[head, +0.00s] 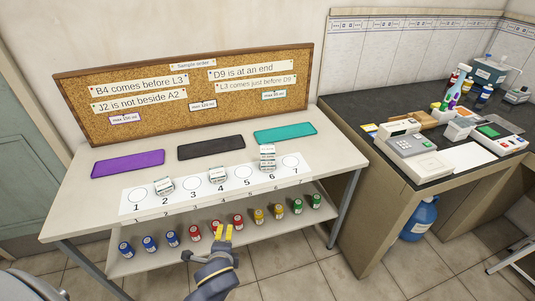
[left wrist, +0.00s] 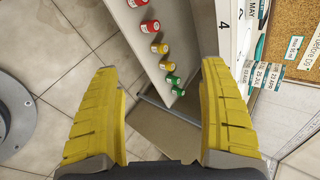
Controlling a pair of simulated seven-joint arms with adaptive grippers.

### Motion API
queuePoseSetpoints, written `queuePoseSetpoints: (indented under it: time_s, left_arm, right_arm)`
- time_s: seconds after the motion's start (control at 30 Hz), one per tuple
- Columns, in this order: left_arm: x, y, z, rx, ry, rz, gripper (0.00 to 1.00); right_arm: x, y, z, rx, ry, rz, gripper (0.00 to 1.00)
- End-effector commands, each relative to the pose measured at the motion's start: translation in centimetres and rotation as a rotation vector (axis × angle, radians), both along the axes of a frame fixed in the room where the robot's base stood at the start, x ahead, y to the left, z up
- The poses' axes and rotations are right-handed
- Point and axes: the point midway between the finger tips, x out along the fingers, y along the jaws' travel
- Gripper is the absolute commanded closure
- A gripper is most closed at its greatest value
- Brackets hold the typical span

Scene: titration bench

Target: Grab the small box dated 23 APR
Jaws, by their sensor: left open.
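Small white boxes with printed labels stand on the numbered white strip (head: 140,207). One group (head: 164,186) is by circle 2, another (head: 218,175) by circle 4, and a taller stack (head: 267,157) by circle 6. In the left wrist view the stack (left wrist: 262,76) shows sideways at the right with several dated labels. One label there seems to read 23 APR, but the print is small. My left gripper (head: 224,232) has yellow fingers, open and empty, in front of the table's lower shelf. Its fingers (left wrist: 157,85) stand wide apart in the left wrist view.
Several blue, red, yellow and green capped jars (head: 238,220) line the lower shelf (head: 140,262). Purple (head: 128,163), black (head: 211,147) and teal (head: 285,133) mats lie behind the strip. A corkboard (head: 195,95) with clue notes stands at the back.

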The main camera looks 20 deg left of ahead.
Motion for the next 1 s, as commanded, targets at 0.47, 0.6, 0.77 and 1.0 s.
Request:
queuePoseSetpoints:
  time_s: [0.47,0.6,0.77,1.0]
  left_arm:
    - [17.4,-4.9,10.0,0.751,0.091,-0.596,0.22]
    - [21.3,-6.0,12.9,0.96,0.134,-0.712,0.22]
    - [24.0,-6.8,15.3,1.127,0.175,-0.793,0.22]
    - [25.9,-6.9,16.5,1.226,0.206,-0.837,0.22]
  right_arm:
    - [0.0,0.0,0.0,0.0,0.0,0.0,0.28]
    - [0.0,0.0,0.0,0.0,0.0,0.0,0.28]
    - [0.0,0.1,0.0,0.001,-0.001,0.0,0.28]
    - [0.0,0.2,0.0,0.002,0.0,-0.001,0.28]
